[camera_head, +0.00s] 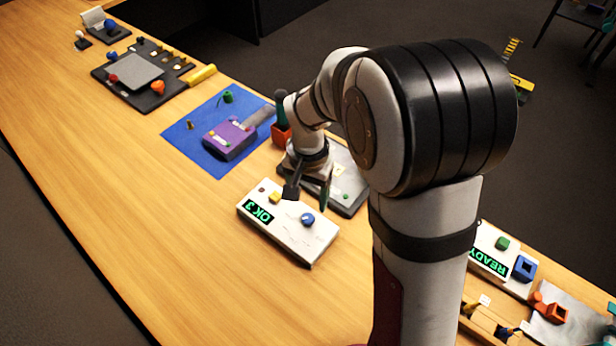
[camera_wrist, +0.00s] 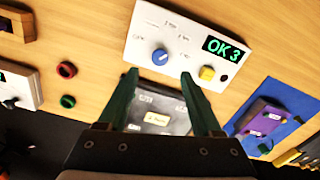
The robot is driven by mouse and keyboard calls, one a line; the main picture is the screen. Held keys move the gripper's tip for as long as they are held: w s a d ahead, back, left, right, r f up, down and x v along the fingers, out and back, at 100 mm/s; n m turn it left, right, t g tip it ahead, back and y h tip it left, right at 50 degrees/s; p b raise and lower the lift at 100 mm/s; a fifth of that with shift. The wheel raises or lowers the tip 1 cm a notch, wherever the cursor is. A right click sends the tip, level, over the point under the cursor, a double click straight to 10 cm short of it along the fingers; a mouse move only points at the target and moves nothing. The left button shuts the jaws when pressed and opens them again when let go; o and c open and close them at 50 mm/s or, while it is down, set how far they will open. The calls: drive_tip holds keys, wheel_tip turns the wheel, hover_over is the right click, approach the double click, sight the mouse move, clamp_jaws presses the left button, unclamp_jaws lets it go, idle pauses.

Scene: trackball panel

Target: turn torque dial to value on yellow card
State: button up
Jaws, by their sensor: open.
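A white panel (camera_head: 290,239) on the table carries a blue dial (camera_head: 307,219) with a pale pointer mark, a yellow button (camera_head: 275,197) and a display (camera_head: 259,213) reading "OK 3" in green. In the wrist view the dial (camera_wrist: 160,57) has small printed labels around it, too small to read. My gripper (camera_head: 308,194) is open and empty, above and behind the panel. In the wrist view its green fingertips (camera_wrist: 159,76) are apart, with the dial beyond them. A small pale yellow label (camera_wrist: 157,118) shows on a grey panel between the fingers; I cannot tell whether it is the yellow card.
The grey panel (camera_head: 348,205) lies behind the white one, partly hidden by my arm. A purple box (camera_head: 229,139) sits on a blue mat (camera_head: 184,139) farther left. Another panel reading "READY" (camera_head: 488,262) is at right. Bare table lies in front of the white panel.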

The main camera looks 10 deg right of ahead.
wheel_tip(320, 180, up, 9)
idle(0.4)
drive_tip(key=s+d+y, duration=0.1)
drive_tip(key=s+d, duration=0.1)
drive_tip(key=s, duration=2)
drive_tip(key=shift+r+y, duration=0.4)
drive_tip(key=shift+r, duration=0.05)
